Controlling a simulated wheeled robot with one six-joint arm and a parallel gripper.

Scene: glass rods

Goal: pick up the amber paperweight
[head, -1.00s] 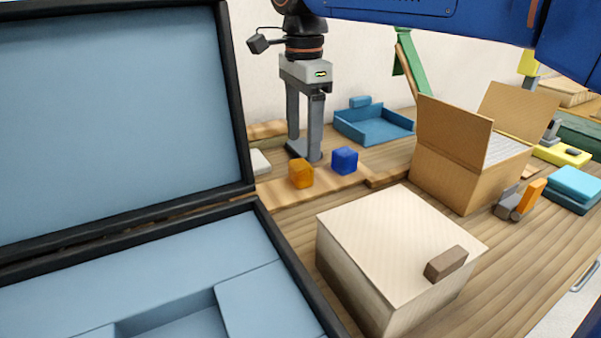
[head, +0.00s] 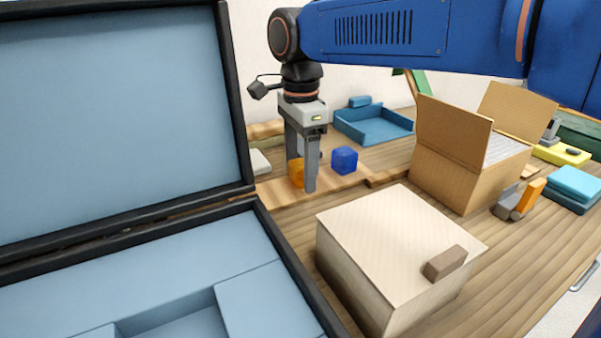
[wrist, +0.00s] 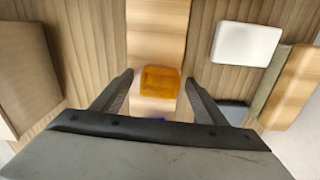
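The amber paperweight (head: 296,172) is a small orange cube on a light wooden board. In the head view one finger of my gripper (head: 302,186) covers part of it. In the wrist view the amber paperweight (wrist: 160,81) lies in line with the gap between the two fingers of my gripper (wrist: 160,82), just past their tips. My gripper is open, points down and holds nothing. I cannot tell from these views whether the fingers touch the cube.
A blue cube (head: 344,160) stands close to the right of the amber one. A white block (wrist: 246,43) lies off to one side. A large open case (head: 245,150) is at left, a pale box (head: 390,240) in front, a cardboard box (head: 455,165) at right.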

